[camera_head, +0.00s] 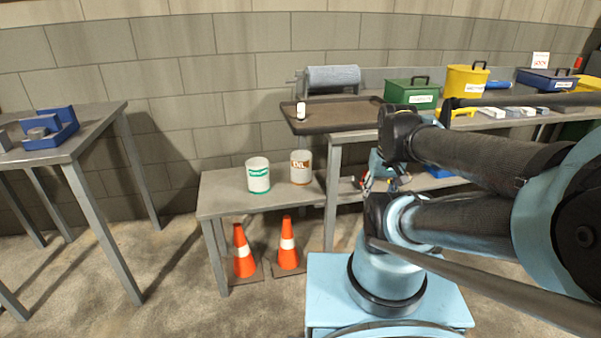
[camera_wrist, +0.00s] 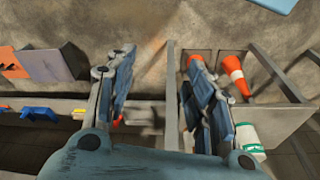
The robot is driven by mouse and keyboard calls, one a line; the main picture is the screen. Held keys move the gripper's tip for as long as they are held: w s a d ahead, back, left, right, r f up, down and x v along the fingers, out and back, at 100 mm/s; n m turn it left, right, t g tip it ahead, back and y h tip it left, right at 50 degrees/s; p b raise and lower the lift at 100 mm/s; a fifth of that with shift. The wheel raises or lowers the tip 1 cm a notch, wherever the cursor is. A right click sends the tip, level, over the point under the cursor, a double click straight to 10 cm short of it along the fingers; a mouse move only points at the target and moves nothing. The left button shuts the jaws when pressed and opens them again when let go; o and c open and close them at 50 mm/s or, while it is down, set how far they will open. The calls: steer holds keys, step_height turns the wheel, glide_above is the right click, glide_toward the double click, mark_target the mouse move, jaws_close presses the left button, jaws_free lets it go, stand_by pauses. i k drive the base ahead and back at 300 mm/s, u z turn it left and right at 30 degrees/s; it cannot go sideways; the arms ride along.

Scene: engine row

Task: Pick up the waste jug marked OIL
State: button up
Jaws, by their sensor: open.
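The waste jug marked OIL (camera_head: 301,168) is a white can with brown lettering. It stands upright on a low grey table (camera_head: 222,205) in the head view, near the back right. A second white jug with green marking (camera_head: 258,176) stands to its left and nearer; it also shows in the wrist view (camera_wrist: 248,140). My gripper (camera_wrist: 160,62) is open and empty in the wrist view, its fingers spread above the bench and low table edges. I cannot make out the OIL jug in the wrist view; the right finger may cover it. In the head view my arm is right of both jugs.
Two orange cones (camera_head: 243,252) (camera_head: 288,245) stand under the low table. A taller bench with a dark tray (camera_head: 333,117) overhangs close to the right of the OIL jug. A green bin (camera_head: 411,93) stands on that bench. Open floor lies left of the low table.

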mark_target(301, 168)
steer(key=z, duration=1.35)
steer(key=k, duration=1.45)
steer(key=u, duration=1.3)
steer(key=i, duration=1)
